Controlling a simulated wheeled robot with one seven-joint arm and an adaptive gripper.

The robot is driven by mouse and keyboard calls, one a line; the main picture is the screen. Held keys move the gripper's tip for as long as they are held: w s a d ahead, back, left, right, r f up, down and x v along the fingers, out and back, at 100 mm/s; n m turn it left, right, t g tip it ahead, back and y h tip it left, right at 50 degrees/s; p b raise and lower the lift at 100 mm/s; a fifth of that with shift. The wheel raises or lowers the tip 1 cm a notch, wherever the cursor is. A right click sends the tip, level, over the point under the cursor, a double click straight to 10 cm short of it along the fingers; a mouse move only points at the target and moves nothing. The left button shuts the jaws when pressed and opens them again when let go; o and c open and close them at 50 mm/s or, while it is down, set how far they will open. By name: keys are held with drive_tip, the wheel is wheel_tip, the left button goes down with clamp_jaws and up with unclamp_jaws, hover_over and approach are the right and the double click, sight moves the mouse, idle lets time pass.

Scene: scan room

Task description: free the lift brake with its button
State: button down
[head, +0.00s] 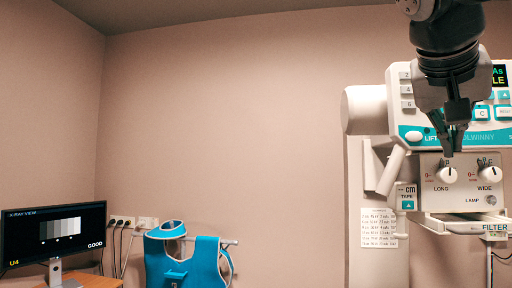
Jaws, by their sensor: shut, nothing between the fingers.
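The x-ray tube head's control panel (402,118) is at the right of the head view, white with teal areas.
Below the panel is a collimator box (466,164) with knobs marked LONG and WIDE and a LAMP button (491,200). A filter tray (470,218) juts out below. A slanted handle (391,170) is at left. A monitor (54,230) and blue apron (183,255) stand far left.

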sight(418, 136)
drive_tip(key=shift+w+r, duration=0.2)
drive_tip(key=shift+r, duration=0.5)
drive_tip(key=shift+w, duration=0.15)
drive_tip(key=shift+w+d+p, duration=0.15)
drive_tip(key=shift+w+d, duration=0.25)
drive_tip(key=shift+w, duration=0.95)
drive_tip(key=shift+w+d+p, duration=0.1)
drive_tip(key=shift+w+d, duration=0.3)
drive_tip(key=shift+w, duration=1)
drive_tip(key=shift+w+d+p, duration=0.15)
drive_tip(key=shift+w+d, duration=0.25)
drive_tip(key=shift+w, duration=0.95)
drive_tip(key=shift+w, duration=0.15)
drive_tip(key=shift+w+d, duration=0.1)
drive_tip(key=shift+w, duration=0.2)
drive_tip(key=shift+w+d, duration=0.1)
drive_tip(key=shift+w, duration=0.25)
drive_tip(key=shift+s, duration=0.1)
drive_tip(key=shift+s+a, duration=0.2)
drive_tip(key=shift+s, duration=0.5)
